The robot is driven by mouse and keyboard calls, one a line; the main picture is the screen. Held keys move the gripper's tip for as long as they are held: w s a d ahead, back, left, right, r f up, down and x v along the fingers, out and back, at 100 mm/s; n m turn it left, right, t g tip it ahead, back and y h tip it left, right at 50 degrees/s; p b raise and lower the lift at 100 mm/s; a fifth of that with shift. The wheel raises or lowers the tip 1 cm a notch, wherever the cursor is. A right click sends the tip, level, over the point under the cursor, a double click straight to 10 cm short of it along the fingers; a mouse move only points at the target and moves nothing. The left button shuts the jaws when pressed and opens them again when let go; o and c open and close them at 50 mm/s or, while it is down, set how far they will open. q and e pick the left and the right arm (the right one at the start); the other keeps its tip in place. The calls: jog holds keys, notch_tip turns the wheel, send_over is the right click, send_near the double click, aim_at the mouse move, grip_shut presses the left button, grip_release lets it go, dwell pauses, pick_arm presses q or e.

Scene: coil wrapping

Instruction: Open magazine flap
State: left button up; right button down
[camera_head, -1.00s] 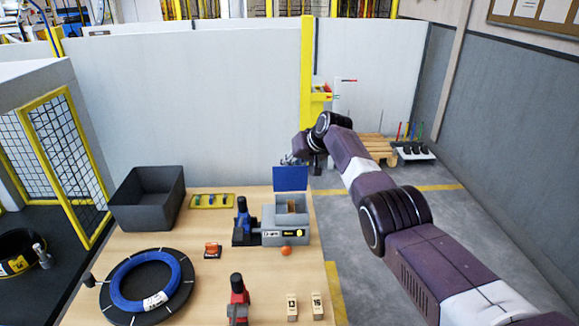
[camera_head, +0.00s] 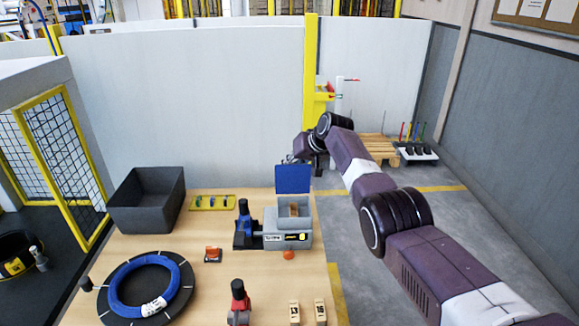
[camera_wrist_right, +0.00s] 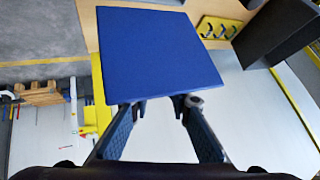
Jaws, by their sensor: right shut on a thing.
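The blue magazine flap (camera_head: 293,179) stands upright, raised at the back of the grey magazine (camera_head: 294,212), whose open top shows a tan piece inside. In the right wrist view the flap (camera_wrist_right: 160,50) fills the upper middle. My right gripper (camera_wrist_right: 162,100) is shut on the flap's near edge, its two fingers standing apart at that edge. In the head view my right gripper (camera_head: 304,158) is behind the flap and partly hidden by it. My left gripper is in neither view.
Grey floor (camera_head: 350,225) lies right of the table.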

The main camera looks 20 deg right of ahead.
jog(key=shift+s+d+f, duration=0.1)
jog(key=shift+d+f, duration=0.05)
jog(key=shift+d, duration=0.2)
dwell(0.3)
jog(key=c, duration=2.3)
grip_release()
jog(key=o, duration=0.5)
jog(key=shift+s+d, duration=0.2)
jog(key=shift+w+a, duration=0.15)
jog(key=shift+a, duration=0.1)
jog(key=shift+r, duration=0.25)
jog(key=shift+v, duration=5.95)
jog(key=shift+d+f, duration=0.1)
jog(key=shift+c, duration=0.4)
